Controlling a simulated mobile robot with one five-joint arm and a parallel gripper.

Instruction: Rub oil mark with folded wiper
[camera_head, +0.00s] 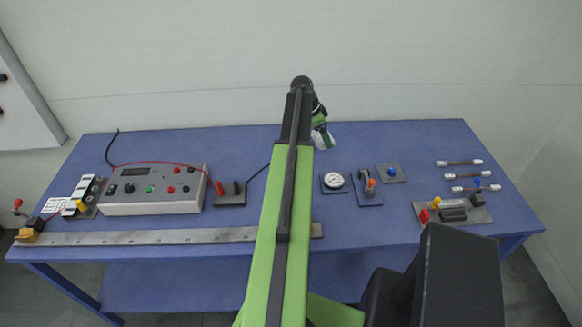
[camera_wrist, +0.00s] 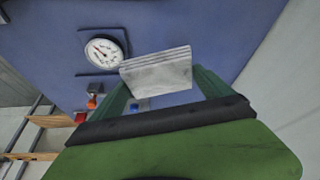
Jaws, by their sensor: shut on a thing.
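The folded wiper (camera_wrist: 158,72) is a pale grey-white stacked pad in the wrist view. It sits between the green fingers of my gripper (camera_wrist: 162,88), which is shut on it. In the head view, my gripper (camera_head: 319,122) is above the back middle of the blue table, with the white wiper (camera_head: 322,139) at its tip. I cannot tell whether the wiper touches the table. I cannot make out an oil mark in either view; my arm hides a strip of the table's middle.
A round dial gauge (camera_head: 334,181) stands right of my arm, with an orange-knobbed block (camera_head: 368,186) and a blue-knobbed plate (camera_head: 391,173) beside it. A grey meter box (camera_head: 152,190) and a long ruler bar (camera_head: 150,237) are on the left. Short cables (camera_head: 459,162) lie at right.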

